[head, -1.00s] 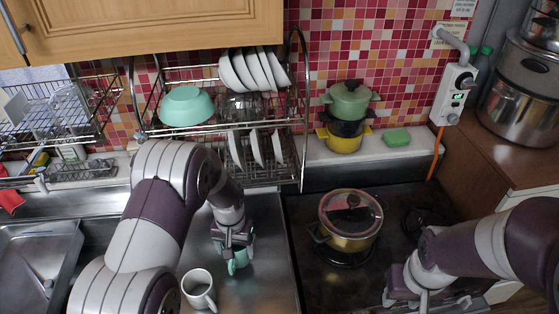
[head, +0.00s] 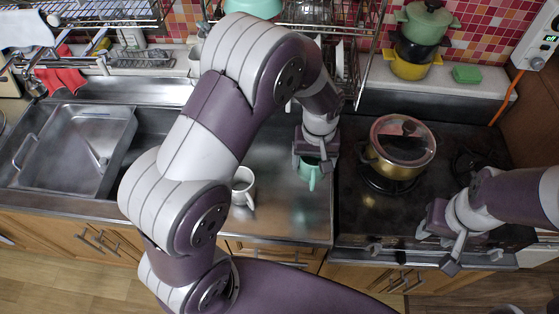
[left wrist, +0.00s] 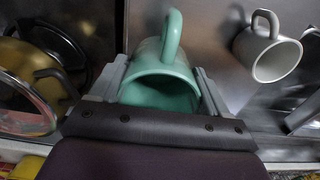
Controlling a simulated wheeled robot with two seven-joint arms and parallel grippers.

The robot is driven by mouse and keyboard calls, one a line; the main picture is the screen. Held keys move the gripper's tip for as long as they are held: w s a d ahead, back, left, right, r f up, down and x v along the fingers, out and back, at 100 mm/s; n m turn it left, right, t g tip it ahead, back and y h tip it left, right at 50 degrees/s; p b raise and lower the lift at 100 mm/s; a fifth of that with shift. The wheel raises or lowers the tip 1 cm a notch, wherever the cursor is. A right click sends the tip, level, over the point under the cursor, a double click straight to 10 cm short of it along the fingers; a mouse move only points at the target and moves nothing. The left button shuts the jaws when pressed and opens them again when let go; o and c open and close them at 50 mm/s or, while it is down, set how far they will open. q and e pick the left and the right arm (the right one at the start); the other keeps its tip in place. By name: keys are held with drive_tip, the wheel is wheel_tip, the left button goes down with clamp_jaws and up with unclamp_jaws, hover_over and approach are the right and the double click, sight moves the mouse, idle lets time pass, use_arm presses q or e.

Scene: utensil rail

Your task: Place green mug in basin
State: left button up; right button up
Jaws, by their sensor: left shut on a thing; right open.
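The green mug (head: 310,173) is on the steel counter, under my left gripper (head: 312,160). In the left wrist view the green mug (left wrist: 165,70) sits between the two fingers of my left gripper (left wrist: 160,88), which are shut on it; its handle points up in that picture. I cannot tell whether it still touches the counter. The basin (head: 72,150) is the steel sink at the left, with a metal tray in it, partly hidden by my left arm. My right gripper (head: 440,232) is open and empty near the stove's front edge.
A white mug (head: 243,186) stands on the counter left of the green mug, also in the left wrist view (left wrist: 267,50). A gold pot (head: 398,165) with a glass lid is on the stove. A dish rack (head: 350,70) stands behind.

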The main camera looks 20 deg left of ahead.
use_arm(q)
drive_tip(key=a+f+p, duration=0.1)
drive_tip(key=a+f, duration=0.4)
drive_tip(key=w+a+f+p, duration=0.1)
drive_tip(key=a+f, duration=0.2)
drive_tip(key=shift+f+p, duration=0.15)
drive_tip(key=shift+p, duration=0.2)
drive_tip(key=shift+w+a+f, duration=0.1)
drive_tip(key=shift+w+f, duration=0.05)
drive_tip(key=shift+f, duration=0.15)
drive_tip(key=o, duration=1.2)
drive_tip(key=shift+f, duration=0.1)
